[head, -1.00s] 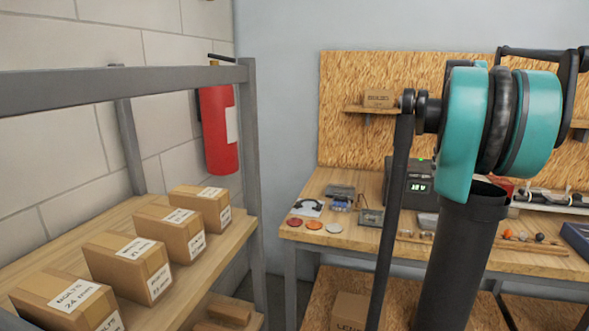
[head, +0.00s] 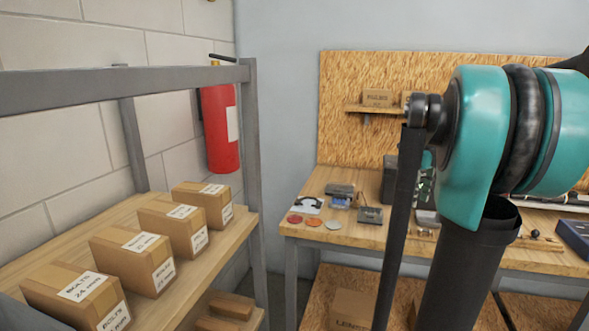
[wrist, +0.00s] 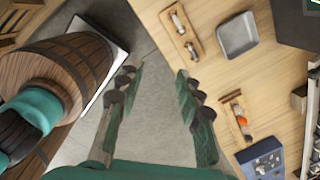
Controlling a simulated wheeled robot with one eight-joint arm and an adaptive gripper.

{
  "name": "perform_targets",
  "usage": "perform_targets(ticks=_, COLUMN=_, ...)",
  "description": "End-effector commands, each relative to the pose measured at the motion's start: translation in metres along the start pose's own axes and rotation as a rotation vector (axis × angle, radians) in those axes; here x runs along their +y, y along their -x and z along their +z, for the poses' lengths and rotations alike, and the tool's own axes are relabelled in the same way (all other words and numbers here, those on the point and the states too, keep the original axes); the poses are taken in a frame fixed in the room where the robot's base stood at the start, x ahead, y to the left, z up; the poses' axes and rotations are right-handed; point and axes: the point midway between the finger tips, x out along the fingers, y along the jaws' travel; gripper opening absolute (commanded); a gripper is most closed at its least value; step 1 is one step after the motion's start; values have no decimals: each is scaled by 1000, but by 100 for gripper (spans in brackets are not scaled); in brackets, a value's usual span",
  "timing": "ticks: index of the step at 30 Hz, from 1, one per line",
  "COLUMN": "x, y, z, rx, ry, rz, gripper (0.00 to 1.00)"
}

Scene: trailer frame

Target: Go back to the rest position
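My gripper (wrist: 158,76) shows in the wrist view with its two green-grey fingers spread apart. It is open, with nothing between the fingers, above a grey floor strip beside the workbench. My gripper is out of the head view, where my teal and black arm fills the right side and hides part of the bench.
A wooden workbench (head: 340,259) stands at the back right; in the wrist view a grey tray (wrist: 238,36) and a blue box (wrist: 262,160) lie on it. A wooden barrel (wrist: 55,68) is left of my fingers. A shelf holds labelled boxes (head: 77,299); a fire extinguisher (head: 219,130) hangs behind.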

Motion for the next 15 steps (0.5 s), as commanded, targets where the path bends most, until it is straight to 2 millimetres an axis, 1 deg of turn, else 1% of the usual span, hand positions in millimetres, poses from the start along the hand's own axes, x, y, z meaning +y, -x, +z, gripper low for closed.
perform_targets(ticks=1, x=14, y=-14, z=2, rx=-10, ry=119, rz=-10, gripper=36)
perform_targets(ticks=8, x=76, y=-75, z=0, rx=-45, ry=754, rz=-72, gripper=36)
perform_targets(ticks=12, x=116, y=-111, z=-8, rx=-54, ry=1139, rz=-120, gripper=36)
perform_targets(ticks=14, x=133, y=-126, z=-14, rx=-54, ry=1305, rz=-145, gripper=36)
perform_targets(ticks=15, x=145, y=-136, z=-18, rx=-53, ry=1415, rz=-160, gripper=36)
